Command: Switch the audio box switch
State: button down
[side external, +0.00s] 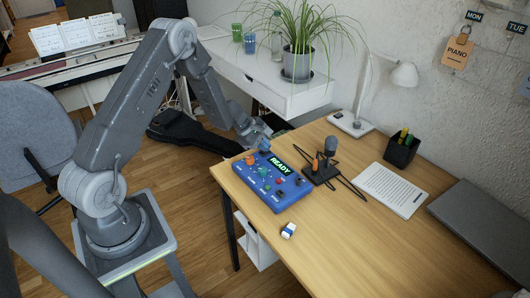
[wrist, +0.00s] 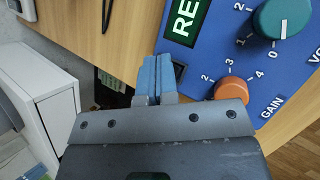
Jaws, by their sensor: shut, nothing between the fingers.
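The blue audio box (side external: 291,203) lies on the near left part of the wooden desk, its display reading READY. It has several knobs; a teal knob (wrist: 284,18) and an orange knob (wrist: 232,90) show in the wrist view. A dark square part (wrist: 180,71), possibly the switch, shows at the box's edge beside my fingertips and is partly hidden by them. My gripper (side external: 264,146) is at the box's far left end, next to the display. In the wrist view my gripper (wrist: 156,60) has its blue fingers closed together, empty. I cannot tell whether they touch the box.
A small black stand with a microphone (side external: 331,147) and loose cables is right of the box. A white-blue eraser (side external: 288,231) lies in front. Papers (side external: 391,190), a pen cup (side external: 402,150), a lamp (side external: 351,123) and a laptop (side external: 480,225) are farther right.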

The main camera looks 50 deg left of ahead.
jog(key=shift+f, duration=0.15)
jog(key=shift+w+r, duration=0.2)
jog(key=shift+r, duration=0.8)
jog(key=shift+w+r, duration=0.2)
jog(key=shift+r, duration=0.9)
jog(key=shift+w+r, duration=0.2)
jog(key=shift+r, duration=1.15)
